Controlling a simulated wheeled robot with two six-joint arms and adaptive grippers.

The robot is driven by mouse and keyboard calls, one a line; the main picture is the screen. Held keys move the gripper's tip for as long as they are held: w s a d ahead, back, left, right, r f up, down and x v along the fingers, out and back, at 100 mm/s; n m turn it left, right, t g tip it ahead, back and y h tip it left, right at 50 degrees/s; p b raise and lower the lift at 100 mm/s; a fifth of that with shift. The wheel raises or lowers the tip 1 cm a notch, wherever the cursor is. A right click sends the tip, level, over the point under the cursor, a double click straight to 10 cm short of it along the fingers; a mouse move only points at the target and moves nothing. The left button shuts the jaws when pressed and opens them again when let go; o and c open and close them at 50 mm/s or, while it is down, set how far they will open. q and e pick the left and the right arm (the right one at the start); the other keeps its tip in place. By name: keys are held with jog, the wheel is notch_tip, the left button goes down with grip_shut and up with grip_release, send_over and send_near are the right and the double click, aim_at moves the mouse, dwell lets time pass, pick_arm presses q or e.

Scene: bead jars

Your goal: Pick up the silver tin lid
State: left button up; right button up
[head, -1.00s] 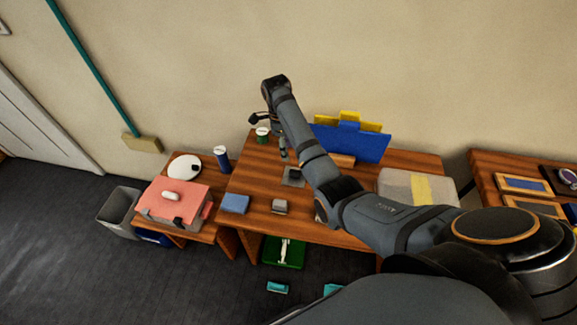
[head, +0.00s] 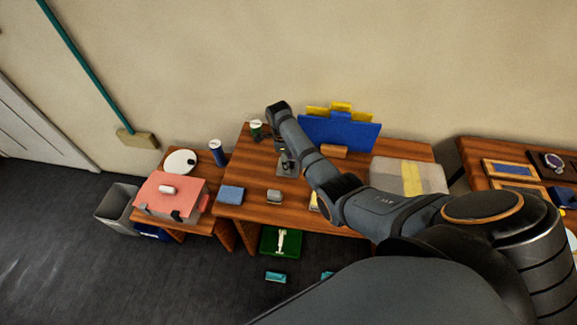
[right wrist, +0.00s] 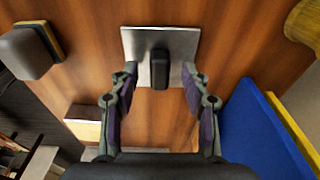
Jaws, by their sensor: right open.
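The silver tin lid is a flat square silver plate with a dark upright knob; it lies on the wooden table in the head view (head: 291,173) and in the right wrist view (right wrist: 185,40). My right gripper (right wrist: 160,72) is open, its two fingers apart on either side of the lid's dark knob and near the plate's near edge. Nothing is between the fingers except the view of the knob. In the head view the right gripper (head: 284,155) hangs over the lid and partly hides it. My left gripper is out of view.
A blue folder (head: 338,132) stands behind the lid, with a wooden block (head: 333,151) before it. A grey knob-like piece (head: 274,196) and a blue box (head: 231,194) lie nearer the front. A green jar (head: 256,129) stands at the back left.

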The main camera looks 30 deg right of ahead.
jog(key=shift+c, duration=1.4)
grip_shut()
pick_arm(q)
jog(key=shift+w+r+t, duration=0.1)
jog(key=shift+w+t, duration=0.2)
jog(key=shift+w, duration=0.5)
